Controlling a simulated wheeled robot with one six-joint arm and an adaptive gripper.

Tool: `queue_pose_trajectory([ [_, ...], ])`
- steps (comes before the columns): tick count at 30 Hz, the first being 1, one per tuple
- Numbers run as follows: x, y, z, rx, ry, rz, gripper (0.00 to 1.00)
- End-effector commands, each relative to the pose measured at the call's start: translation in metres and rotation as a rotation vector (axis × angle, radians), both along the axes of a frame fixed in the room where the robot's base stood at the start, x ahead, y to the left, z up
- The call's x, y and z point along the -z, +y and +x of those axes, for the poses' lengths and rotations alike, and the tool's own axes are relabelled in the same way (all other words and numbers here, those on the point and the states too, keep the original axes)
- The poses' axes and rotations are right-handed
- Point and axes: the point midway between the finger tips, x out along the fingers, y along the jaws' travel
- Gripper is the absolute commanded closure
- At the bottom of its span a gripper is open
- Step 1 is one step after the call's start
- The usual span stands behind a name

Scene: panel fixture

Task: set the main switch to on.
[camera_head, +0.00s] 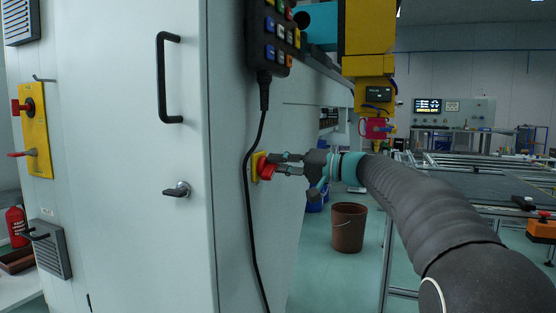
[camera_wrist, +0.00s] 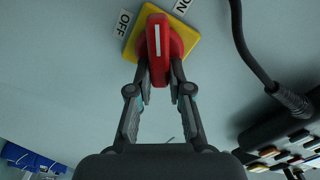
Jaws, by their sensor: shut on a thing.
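The main switch is a red knob (camera_wrist: 163,62) with a white stripe on a yellow plate (camera_wrist: 133,47), fixed to the pale cabinet wall. In the head view the red knob (camera_head: 266,170) shows on the cabinet's side face. In the wrist view an OFF label (camera_wrist: 123,22) is at the plate's upper left and an ON label (camera_wrist: 183,5) at its upper right. The white stripe stands nearly upright, pointing between the two labels. My gripper (camera_wrist: 160,88) is shut on the knob, one finger on each side; it also shows in the head view (camera_head: 279,164).
A black cable (camera_head: 250,205) hangs just left of the switch from a button pendant (camera_head: 274,32). The cabinet door (camera_head: 110,150) has a black handle (camera_head: 161,78) and a latch (camera_head: 177,190). A brown bin (camera_head: 348,228) stands on the floor beyond my arm.

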Motion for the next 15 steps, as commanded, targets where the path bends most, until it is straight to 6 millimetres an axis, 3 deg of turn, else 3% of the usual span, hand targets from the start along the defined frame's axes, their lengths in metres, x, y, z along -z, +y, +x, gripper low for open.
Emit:
queue_pose_trajectory([
  [15,0.0029,-0.0012,0.0028,0.004,0.394,0.145,1.00],
])
